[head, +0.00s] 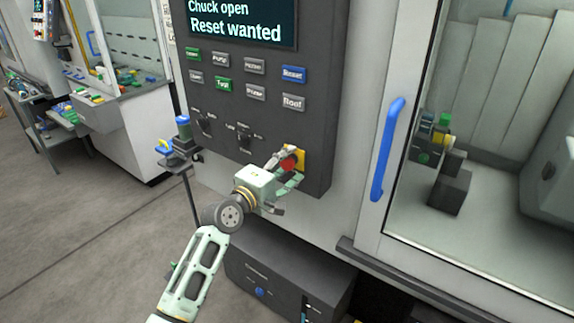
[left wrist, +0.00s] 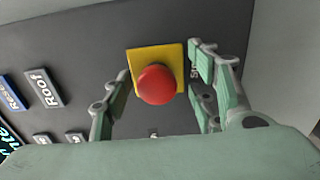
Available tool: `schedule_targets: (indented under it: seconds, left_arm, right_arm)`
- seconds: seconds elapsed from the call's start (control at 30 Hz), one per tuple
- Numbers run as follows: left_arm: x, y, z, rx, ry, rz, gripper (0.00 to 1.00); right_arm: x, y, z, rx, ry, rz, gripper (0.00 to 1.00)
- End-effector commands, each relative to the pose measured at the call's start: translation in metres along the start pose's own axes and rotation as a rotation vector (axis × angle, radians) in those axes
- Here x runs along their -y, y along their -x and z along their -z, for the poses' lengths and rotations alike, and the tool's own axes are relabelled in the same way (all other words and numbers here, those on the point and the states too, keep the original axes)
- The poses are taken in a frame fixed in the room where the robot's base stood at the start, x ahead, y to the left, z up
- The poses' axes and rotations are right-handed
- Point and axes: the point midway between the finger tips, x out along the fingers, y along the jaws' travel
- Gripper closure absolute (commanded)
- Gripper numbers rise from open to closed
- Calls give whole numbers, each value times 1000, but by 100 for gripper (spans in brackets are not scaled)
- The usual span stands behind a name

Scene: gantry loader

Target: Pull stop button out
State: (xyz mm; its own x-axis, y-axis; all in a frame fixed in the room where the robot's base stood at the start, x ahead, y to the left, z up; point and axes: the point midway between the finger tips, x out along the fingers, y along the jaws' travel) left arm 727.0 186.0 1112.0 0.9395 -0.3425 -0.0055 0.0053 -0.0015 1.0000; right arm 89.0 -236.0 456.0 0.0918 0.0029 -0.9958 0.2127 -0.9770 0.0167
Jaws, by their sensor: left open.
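The red stop button (head: 288,163) sits on a yellow square plate (head: 300,158) at the lower right of the dark control panel (head: 250,135). My left gripper (head: 287,166) is at the button, its fingers open on either side of it. In the left wrist view the red button (left wrist: 156,85) lies between the two fingers (left wrist: 160,85), with gaps to both. The yellow plate (left wrist: 170,52) shows behind it. My right gripper is in neither view.
The panel screen (head: 240,20) reads "Chuck open" and "Reset wanted". Several labelled keys and two switches sit above and left of the button. A blue door handle (head: 387,150) stands to the right. A dark box unit (head: 285,280) is below the panel.

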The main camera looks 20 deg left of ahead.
Motion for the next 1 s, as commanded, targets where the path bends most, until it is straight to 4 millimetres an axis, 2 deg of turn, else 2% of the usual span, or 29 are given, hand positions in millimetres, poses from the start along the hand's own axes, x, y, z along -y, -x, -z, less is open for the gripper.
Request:
schedule_targets:
  seconds: [0.27, 1.0]
  left_arm:
    - [-3, 7, 1, -2, -1, -3, 47]
    - [-2, 78, 1, -2, -1, -4, 47]
  right_arm:
    - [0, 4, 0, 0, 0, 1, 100]
    - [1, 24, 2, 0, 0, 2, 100]
